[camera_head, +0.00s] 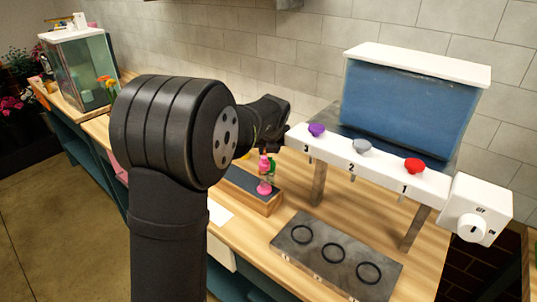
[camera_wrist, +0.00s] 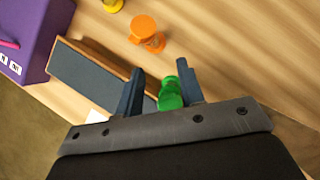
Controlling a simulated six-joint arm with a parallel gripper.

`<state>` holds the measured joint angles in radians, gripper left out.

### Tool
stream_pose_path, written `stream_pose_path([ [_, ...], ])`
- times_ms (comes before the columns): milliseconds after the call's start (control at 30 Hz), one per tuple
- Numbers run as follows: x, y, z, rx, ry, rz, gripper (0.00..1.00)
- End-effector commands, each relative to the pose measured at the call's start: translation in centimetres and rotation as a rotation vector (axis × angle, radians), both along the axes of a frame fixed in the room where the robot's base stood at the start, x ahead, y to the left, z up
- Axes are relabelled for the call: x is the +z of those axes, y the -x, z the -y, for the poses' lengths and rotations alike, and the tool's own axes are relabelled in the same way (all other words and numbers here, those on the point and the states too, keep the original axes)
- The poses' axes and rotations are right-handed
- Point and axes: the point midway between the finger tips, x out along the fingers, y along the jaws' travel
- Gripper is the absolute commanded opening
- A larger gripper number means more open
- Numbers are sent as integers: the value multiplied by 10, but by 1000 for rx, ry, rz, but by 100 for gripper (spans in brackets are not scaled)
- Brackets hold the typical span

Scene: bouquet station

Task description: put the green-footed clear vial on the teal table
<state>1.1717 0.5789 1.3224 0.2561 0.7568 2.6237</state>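The green-footed vial (camera_wrist: 170,97) shows in the wrist view between my fingers, nearer the right one, with a gap to the left finger. Its clear body is hard to make out. My gripper (camera_wrist: 160,85) is open, with its two fingers spread on either side. In the head view my gripper is mostly hidden behind my own black arm, above the counter. A bit of green (camera_head: 272,163) shows there beside a pink-footed vial (camera_head: 264,188). I cannot pick out a separate teal table for sure; teal cabinet fronts show below the wooden counter.
A wooden block with a dark top (camera_wrist: 85,70) lies left of my fingers. An orange piece (camera_wrist: 145,30), a yellow one (camera_wrist: 112,4) and a purple box (camera_wrist: 30,40) are beyond. A dispenser with a blue tank (camera_head: 405,110) and a ringed grey plate (camera_head: 310,263) stand at right.

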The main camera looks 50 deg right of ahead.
Motion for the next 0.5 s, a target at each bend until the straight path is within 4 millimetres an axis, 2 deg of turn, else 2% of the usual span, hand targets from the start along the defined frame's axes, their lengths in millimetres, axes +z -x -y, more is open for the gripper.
stream_pose_path([
  [33,11,4,-4,0,2,1,35],
  [200,38,15,-16,0,1,0,35],
  [300,49,20,-21,0,0,0,35],
  [500,59,24,-25,0,-2,0,35],
])
